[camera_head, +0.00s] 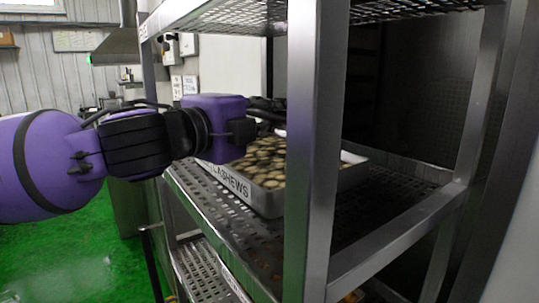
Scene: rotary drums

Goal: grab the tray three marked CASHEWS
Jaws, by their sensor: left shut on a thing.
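The metal tray marked CASHEWS (264,201) sits on the middle perforated shelf of a steel rack, filled with brownish round pieces. My left arm reaches in from the left, and my left gripper (268,112) is over the far left part of the tray, partly behind the rack's post. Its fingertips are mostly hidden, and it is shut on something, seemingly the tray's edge. My right gripper is not in view.
The rack's upright post (314,150) stands in front of the tray. The perforated shelf (385,205) has bare room right of the tray. Another shelf (205,275) lies below and one above. Green floor (60,255) is open at the left.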

